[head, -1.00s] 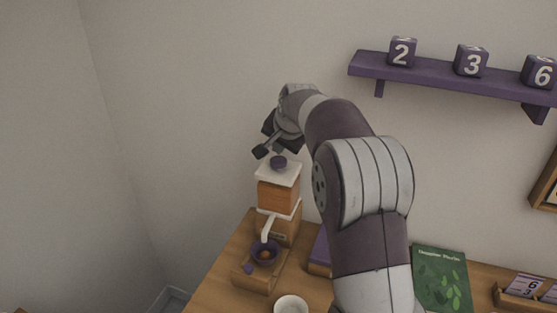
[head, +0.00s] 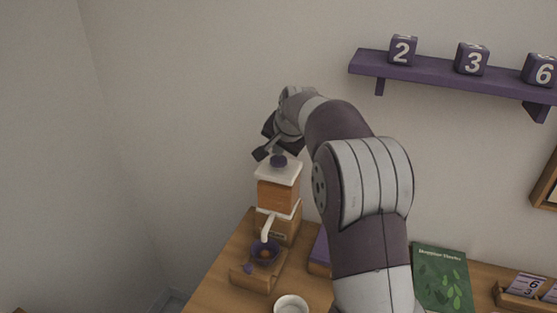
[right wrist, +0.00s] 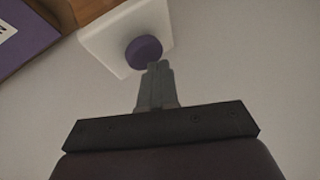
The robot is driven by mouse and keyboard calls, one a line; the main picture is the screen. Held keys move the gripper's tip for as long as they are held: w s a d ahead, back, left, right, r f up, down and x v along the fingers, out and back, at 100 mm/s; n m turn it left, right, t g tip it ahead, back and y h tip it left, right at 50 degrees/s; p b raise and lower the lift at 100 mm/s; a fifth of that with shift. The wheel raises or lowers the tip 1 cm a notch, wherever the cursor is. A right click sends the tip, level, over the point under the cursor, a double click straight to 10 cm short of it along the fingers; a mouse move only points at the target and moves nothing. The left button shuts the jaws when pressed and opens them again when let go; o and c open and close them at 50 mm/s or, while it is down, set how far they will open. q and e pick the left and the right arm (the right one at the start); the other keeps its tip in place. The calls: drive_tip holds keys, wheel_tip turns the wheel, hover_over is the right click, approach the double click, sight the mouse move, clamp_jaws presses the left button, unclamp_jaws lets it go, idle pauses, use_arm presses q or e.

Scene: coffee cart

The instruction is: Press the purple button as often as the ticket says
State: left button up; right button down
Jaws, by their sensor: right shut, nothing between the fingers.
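The purple button (head: 278,161) is a round knob on the white top of a wooden dispenser (head: 278,193). In the right wrist view the button (right wrist: 143,52) sits on a white square plate. My right gripper (head: 267,154) is shut and empty, just above the button in the head view. In the right wrist view its fingertips (right wrist: 158,68) overlap the button's lower right edge; whether they touch is unclear. My left gripper is out of view.
A purple wall shelf (head: 450,80) holds cubes reading 2, 3 and 6. The wall left of the dispenser is clear.

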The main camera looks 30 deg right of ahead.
sight(280, 160)
drive_tip(key=shift+f+b, duration=0.6)
drive_tip(key=shift+f, duration=0.25)
idle(0.7)
idle(0.4)
drive_tip(key=shift+r+p, duration=1.15)
drive_tip(key=shift+r, duration=0.1)
wheel_tip(280, 160, up, 5)
drive_tip(key=p, duration=0.4)
drive_tip(key=shift+r+p, duration=0.1)
drive_tip(key=shift+p, duration=0.25)
